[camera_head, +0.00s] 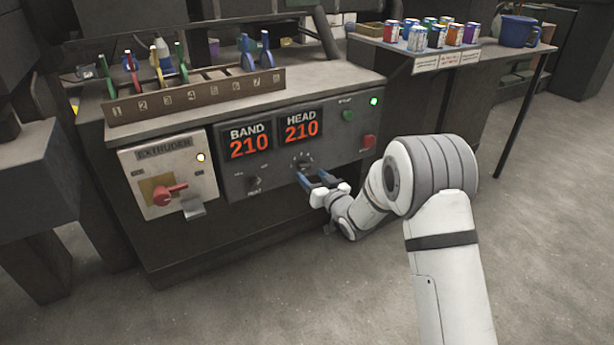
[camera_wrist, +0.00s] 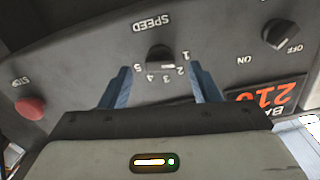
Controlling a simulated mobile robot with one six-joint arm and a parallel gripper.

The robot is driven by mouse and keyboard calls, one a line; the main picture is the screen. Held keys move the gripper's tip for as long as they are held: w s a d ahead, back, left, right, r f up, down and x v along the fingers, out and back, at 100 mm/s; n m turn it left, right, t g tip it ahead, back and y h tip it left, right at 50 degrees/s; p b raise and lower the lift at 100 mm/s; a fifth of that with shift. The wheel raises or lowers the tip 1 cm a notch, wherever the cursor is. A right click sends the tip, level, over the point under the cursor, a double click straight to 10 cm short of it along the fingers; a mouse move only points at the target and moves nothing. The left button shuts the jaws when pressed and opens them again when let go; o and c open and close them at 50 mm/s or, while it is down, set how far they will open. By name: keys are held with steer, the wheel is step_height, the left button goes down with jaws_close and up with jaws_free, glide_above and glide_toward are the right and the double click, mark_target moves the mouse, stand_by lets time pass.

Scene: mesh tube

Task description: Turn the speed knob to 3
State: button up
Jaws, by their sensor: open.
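The dark speed knob (camera_wrist: 160,60) sits on the grey control panel, with the numbers 1 to 5 around it. The wrist view shows it upside down. A pale mark on the knob seems to point toward the 1 and 2 side, but its exact setting is hard to tell. My gripper (camera_wrist: 160,72) is open, with one blue finger on each side of the knob and visible gaps between. In the head view the knob (camera_head: 303,161) is small, and my gripper (camera_head: 312,178) is right in front of it.
A red stop button (camera_head: 369,141) and a green button (camera_head: 348,116) are to the right. The heat knob (camera_head: 253,183) is to the left, beside the extruder box (camera_head: 168,175) with a red handle. Displays (camera_head: 302,126) read 210. Cans (camera_head: 418,39) stand on a side table.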

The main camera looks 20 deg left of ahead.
mark_target(304, 166)
steer(key=shift+b+x, duration=0.35)
steer(key=shift+x, duration=1.55)
steer(key=shift+c, duration=0.6)
steer(key=c, duration=0.9)
steer(key=shift+o, duration=0.2)
